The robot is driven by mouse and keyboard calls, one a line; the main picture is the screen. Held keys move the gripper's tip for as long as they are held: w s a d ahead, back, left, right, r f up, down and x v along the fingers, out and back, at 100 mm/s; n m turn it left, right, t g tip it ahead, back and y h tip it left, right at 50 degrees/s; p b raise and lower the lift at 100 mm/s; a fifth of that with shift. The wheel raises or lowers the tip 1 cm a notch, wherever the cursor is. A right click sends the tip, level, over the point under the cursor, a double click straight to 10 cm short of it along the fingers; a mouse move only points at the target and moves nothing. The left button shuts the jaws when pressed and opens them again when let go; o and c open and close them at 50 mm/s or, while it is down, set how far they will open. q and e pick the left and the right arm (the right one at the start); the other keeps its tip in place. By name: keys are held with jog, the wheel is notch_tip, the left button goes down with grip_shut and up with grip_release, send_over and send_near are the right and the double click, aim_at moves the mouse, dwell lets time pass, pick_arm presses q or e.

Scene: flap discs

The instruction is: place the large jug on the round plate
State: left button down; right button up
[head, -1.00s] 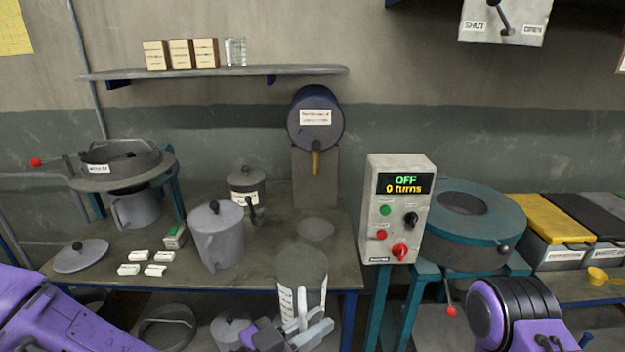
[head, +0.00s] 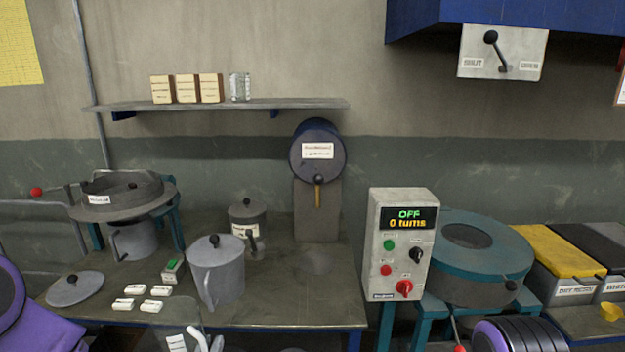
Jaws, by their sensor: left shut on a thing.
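The large jug (head: 177,342) is clear, with a white label and a pale handle. It shows at the bottom edge of the head view, in front of the bench, and its lower part is cut off. My left gripper (head: 217,344) is at its handle, shut on it, mostly below the frame. A faint round patch, which looks like the round plate (head: 316,261), lies flat on the bench below the dark drum with a tap (head: 317,160). The jug is to the left of and nearer than this plate. My right gripper is out of view.
A grey lidded pot (head: 216,275) stands on the bench between jug and plate. A smaller labelled pot (head: 247,222) is behind it. White tiles (head: 157,291) and a loose lid (head: 75,289) lie at left. A control box (head: 400,245) stands right of the plate.

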pick_arm(q)
jog(key=s+f, duration=0.2)
jog(key=shift+a+f, duration=0.1)
jog(key=shift+f, duration=0.3)
jog(key=shift+a+f+y, duration=0.1)
jog(key=shift+a+y, duration=0.1)
jog(key=shift+y, duration=0.1)
jog(key=shift+d+r, duration=0.35)
jog(key=shift+d, duration=0.1)
jog(key=shift+a, duration=0.1)
